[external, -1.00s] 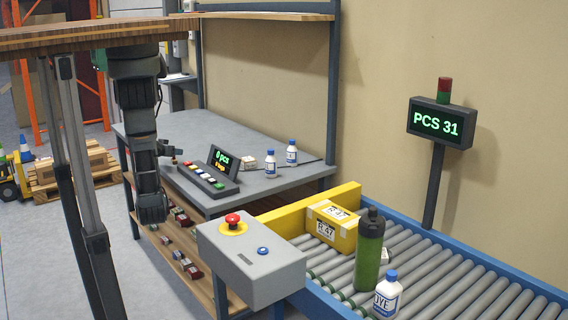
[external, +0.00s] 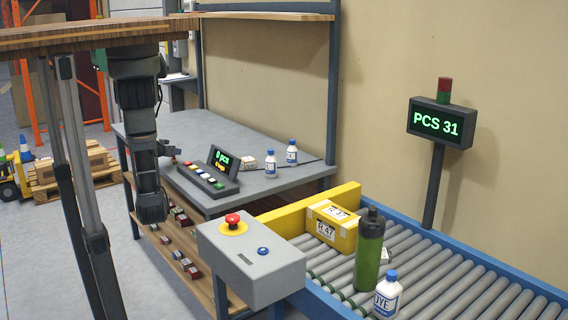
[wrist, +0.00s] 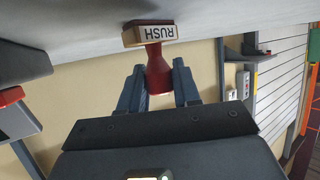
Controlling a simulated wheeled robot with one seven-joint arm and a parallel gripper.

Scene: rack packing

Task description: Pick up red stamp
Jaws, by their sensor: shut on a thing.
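The red stamp (wrist: 158,68) has a red handle and a wooden base with a label reading RUSH. My gripper (wrist: 160,84) is shut on the red handle, with one finger on each side. The wrist view is upside down, so the stamp's base points toward the grey tabletop (wrist: 80,25) at the top. I cannot tell whether the base touches the tabletop or is just above it. In the external view my gripper (external: 171,151) is small, at the left side of the grey table, with the stamp (external: 174,160) below it.
A button panel with a display (external: 210,175) stands just right of my gripper. A small box (external: 249,162) and two white bottles with blue caps (external: 270,164) (external: 292,153) are farther right. The lower shelf (external: 178,255) holds several small red items. Bare tabletop lies behind.

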